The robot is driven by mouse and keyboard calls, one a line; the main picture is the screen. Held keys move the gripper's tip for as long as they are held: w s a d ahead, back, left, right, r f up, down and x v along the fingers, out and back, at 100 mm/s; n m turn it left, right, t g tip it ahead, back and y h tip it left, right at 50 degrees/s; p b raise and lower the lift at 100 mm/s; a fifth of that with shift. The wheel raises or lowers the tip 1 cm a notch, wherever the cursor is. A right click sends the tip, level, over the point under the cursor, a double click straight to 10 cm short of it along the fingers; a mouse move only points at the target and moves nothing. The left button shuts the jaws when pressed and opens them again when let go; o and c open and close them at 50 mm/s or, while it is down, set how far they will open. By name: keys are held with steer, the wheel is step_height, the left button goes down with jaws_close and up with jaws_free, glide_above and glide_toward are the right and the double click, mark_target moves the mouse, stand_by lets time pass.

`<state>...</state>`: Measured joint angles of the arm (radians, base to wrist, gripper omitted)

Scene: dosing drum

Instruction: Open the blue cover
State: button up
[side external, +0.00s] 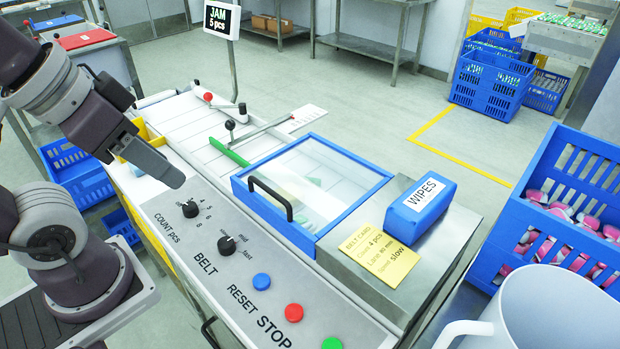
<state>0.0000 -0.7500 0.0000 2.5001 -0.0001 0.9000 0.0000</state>
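The blue cover (325,182) is a blue frame around a clear pane, lying closed over the lane in the middle of the machine. Its black bar handle (270,197) stands on the near left edge. Blurry green shapes show through the pane. My gripper (176,178) is at the left, above the edge of the control panel, pointing down and right. It is apart from the handle and touches nothing that I can see. Its fingers are seen from the side, so their opening is hidden.
The panel (237,262) has two black knobs and blue, red and green buttons. A blue wipes box (420,206) and a yellow card (380,252) lie right of the cover. A white mug (545,310) stands front right. A lever with a black knob (229,125) is behind the cover.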

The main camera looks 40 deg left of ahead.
steer(key=shift+w, duration=0.1)
steer(key=shift+c, duration=0.4)
steer(key=n+g, duration=0.8)
steer(key=n, duration=1)
glide_above(271, 190)
steer(key=w, duration=0.2)
steer(key=w+x, duration=0.2)
steer(key=x, duration=1.3)
steer(key=shift+s+f, duration=0.15)
steer(key=shift+f, duration=0.25)
jaws_close()
